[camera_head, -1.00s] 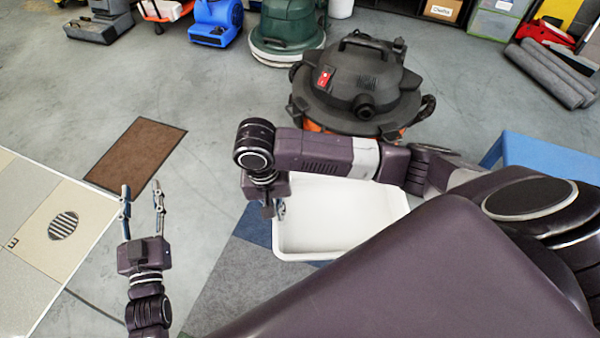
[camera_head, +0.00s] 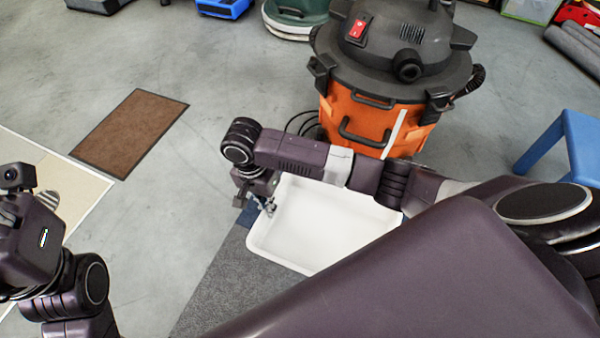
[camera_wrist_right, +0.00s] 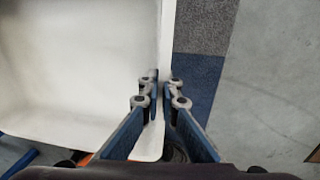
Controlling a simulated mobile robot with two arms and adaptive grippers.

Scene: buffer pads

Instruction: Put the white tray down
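The white tray (camera_head: 325,222) is a shallow rectangular tub in the middle of the head view, above grey and blue carpet. My dark arm and body cover parts of its far and near sides. My right gripper (camera_head: 268,206) is at its left rim. In the right wrist view the tray (camera_wrist_right: 75,70) fills the left half, and my right gripper (camera_wrist_right: 162,90) is shut on its rim, one finger inside and one outside. Whether the tray touches the floor is unclear. My left gripper (camera_head: 12,212) is at the left edge, its fingers not clearly visible.
An orange and black vacuum (camera_head: 375,115) stands just behind the tray. A blue stool (camera_head: 580,145) is at right. A brown mat (camera_head: 130,132) lies at left. Carpet tiles (camera_head: 240,285) lie left of and below the tray. Open grey floor (camera_head: 225,70) extends behind.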

